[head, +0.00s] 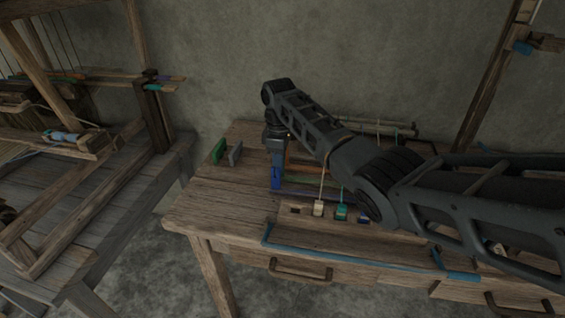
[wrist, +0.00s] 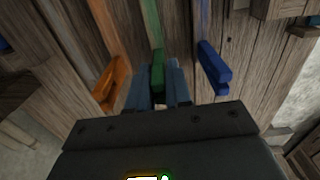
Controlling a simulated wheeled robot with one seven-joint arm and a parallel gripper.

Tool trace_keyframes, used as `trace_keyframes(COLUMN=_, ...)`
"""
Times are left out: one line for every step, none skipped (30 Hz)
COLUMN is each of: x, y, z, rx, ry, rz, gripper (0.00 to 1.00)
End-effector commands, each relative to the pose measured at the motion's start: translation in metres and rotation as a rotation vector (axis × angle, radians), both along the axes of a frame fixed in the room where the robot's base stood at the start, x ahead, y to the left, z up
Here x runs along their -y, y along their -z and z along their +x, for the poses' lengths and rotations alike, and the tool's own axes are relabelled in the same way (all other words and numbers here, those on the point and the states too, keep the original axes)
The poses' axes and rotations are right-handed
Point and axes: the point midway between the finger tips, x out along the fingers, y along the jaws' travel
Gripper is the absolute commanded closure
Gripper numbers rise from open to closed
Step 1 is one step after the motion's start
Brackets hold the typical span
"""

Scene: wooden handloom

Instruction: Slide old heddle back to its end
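Three coloured bars lie on the wooden bench (head: 215,190): an orange bar (wrist: 112,84) on the left of the wrist view, a green bar (wrist: 157,76) in the middle and a blue bar (wrist: 213,68) on the right. Each has a raised end piece. My gripper (wrist: 158,85) has its two blue-grey fingers on either side of the green end piece, with no clear gap. In the head view my gripper (head: 276,165) points down at the bars' left ends, partly behind the blue end piece (head: 276,180). Which bar is the old heddle is not marked.
A green block (head: 219,150) and a grey block (head: 235,153) stand on the bench to the left. White (head: 318,208) and teal (head: 341,212) tabs sit near the front. A blue rod (head: 340,256) runs along the front edge. The loom (head: 80,150) stands at the left.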

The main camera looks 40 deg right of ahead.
Motion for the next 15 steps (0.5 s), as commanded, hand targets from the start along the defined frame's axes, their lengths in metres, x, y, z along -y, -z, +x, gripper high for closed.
trace_keyframes(x=-0.0022, y=-0.0017, z=0.0025, rx=0.006, ry=-0.005, rz=-0.001, gripper=0.77)
trace_keyframes(x=-0.0021, y=-0.0017, z=0.0024, rx=0.006, ry=-0.005, rz=-0.001, gripper=0.74)
trace_keyframes(x=-0.002, y=-0.0015, z=0.0021, rx=0.006, ry=-0.004, rz=-0.001, gripper=0.7)
trace_keyframes(x=-0.0018, y=-0.0014, z=0.0019, rx=0.005, ry=-0.004, rz=-0.001, gripper=0.68)
trace_keyframes(x=-0.0017, y=-0.0013, z=0.0017, rx=0.004, ry=-0.004, rz=-0.001, gripper=0.65)
trace_keyframes(x=-0.0015, y=-0.0011, z=0.0015, rx=0.003, ry=-0.003, rz=-0.001, gripper=0.62)
trace_keyframes(x=-0.0014, y=-0.0011, z=0.0013, rx=0.003, ry=-0.003, rz=-0.001, gripper=0.62)
trace_keyframes(x=-0.0013, y=-0.001, z=0.0012, rx=0.003, ry=-0.003, rz=0.0, gripper=0.62)
trace_keyframes(x=-0.0012, y=-0.001, z=0.0011, rx=0.002, ry=-0.003, rz=-0.001, gripper=0.62)
trace_keyframes(x=-0.0012, y=-0.0009, z=0.001, rx=0.002, ry=-0.003, rz=-0.001, gripper=0.62)
trace_keyframes(x=-0.0012, y=-0.0008, z=0.0009, rx=0.002, ry=-0.003, rz=-0.001, gripper=0.62)
trace_keyframes(x=-0.001, y=-0.001, z=0.0008, rx=0.002, ry=-0.003, rz=-0.001, gripper=0.62)
trace_keyframes(x=-0.001, y=-0.0016, z=0.0008, rx=0.002, ry=-0.003, rz=-0.001, gripper=0.62)
trace_keyframes(x=-0.001, y=-0.0028, z=0.001, rx=0.002, ry=-0.003, rz=-0.001, gripper=0.62)
trace_keyframes(x=-0.0009, y=-0.0053, z=0.001, rx=0.002, ry=-0.003, rz=-0.001, gripper=0.62)
